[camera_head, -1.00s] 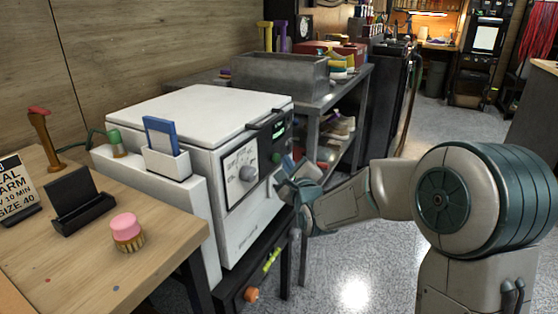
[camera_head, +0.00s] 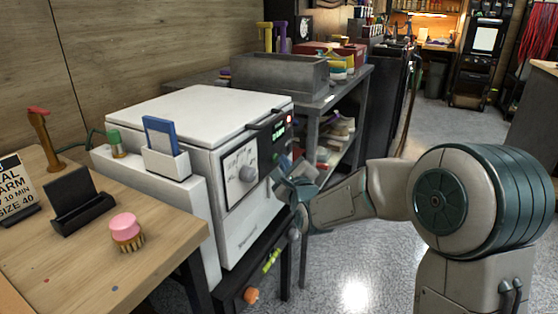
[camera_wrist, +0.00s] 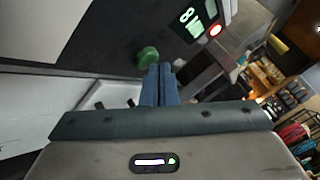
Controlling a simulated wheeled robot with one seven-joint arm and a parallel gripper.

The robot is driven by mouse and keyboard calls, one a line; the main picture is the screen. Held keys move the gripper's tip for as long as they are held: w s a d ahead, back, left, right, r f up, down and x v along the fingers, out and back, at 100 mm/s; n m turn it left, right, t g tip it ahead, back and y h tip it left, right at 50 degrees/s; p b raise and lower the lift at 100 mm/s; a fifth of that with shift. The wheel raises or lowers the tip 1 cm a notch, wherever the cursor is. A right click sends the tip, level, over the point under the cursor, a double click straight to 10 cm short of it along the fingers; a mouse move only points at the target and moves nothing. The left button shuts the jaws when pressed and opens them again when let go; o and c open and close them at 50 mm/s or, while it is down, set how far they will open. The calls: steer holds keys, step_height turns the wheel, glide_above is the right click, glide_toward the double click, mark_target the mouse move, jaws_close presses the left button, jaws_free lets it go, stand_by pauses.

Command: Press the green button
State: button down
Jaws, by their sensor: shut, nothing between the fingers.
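The green button (camera_wrist: 148,57) shows in the wrist view as a round knob on the dark control panel of the white machine (camera_head: 195,105). My gripper (camera_wrist: 160,70) is shut and empty, its two blue fingers together. The fingertips appear just right of and below the button in the wrist view; I cannot tell whether they touch it. In the head view my gripper (camera_head: 279,180) is in front of the machine's right front edge, below the panel. A display (camera_wrist: 188,17) is lit, and a red light (camera_wrist: 215,30) glows beside it.
A wooden table (camera_head: 150,262) with a pink-topped brush (camera_head: 126,228) stands at the left. A shelf unit with a grey bin (camera_head: 280,78) is behind the machine. The floor at right is open.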

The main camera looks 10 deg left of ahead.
stand_by(0.4)
steer(key=shift+s+d, duration=0.35)
steer(key=shift+d, duration=0.4)
steer(key=shift+d, duration=0.15)
steer(key=d, duration=0.1)
steer(key=s+d, duration=0.1)
steer(key=d, duration=0.2)
steer(key=shift+s+d, duration=0.25)
steer(key=shift+s, duration=0.1)
